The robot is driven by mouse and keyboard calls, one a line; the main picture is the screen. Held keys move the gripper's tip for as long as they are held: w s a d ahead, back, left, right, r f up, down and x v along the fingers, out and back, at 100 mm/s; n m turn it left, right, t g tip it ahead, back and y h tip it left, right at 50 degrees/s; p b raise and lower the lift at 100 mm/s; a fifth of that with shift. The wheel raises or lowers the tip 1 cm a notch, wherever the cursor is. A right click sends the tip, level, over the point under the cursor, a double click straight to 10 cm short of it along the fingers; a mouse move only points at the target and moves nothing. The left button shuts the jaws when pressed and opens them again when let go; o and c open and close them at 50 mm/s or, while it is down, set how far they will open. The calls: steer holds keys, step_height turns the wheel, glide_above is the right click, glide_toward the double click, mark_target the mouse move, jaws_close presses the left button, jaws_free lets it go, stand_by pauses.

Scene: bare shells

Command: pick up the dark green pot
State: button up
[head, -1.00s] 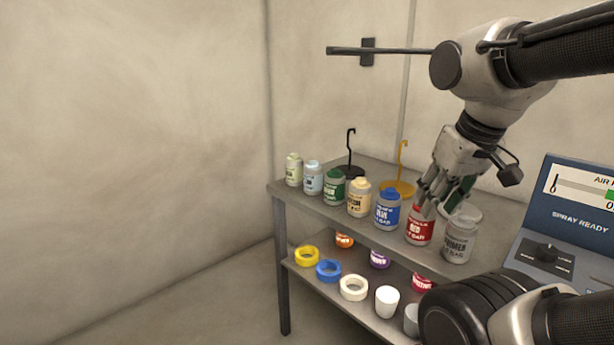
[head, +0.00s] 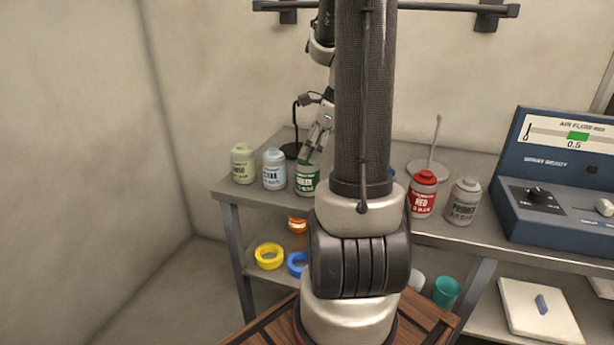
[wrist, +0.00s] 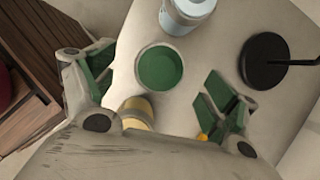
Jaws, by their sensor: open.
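The dark green pot (head: 306,179) stands upright on the top shelf of the metal rack, between the light blue pot (head: 274,170) and my arm in the head view. In the wrist view its round green lid (wrist: 160,68) shows from above. My gripper (head: 315,148) is just above it, pointing down, partly hidden by my arm. In the wrist view my gripper (wrist: 157,84) is open and empty, its green-padded fingers apart on either side of the lid, which lies slightly forward between them. I cannot tell whether the fingers reach below the lid.
A cream pot (wrist: 138,110) stands close beside the green one, partly covered by my gripper. A black hook stand (wrist: 268,62) is to the right. The red pot (head: 423,194), primer pot (head: 463,201) and blue control box (head: 560,185) are farther right. A pale green pot (head: 242,164) is leftmost.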

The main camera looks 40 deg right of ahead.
mark_target(302, 167)
steer(key=x, duration=0.7)
steer(key=shift+w+r, duration=0.1)
steer(key=shift+w, duration=0.05)
steer(key=shift+c, duration=0.2)
steer(key=c, duration=1.3)
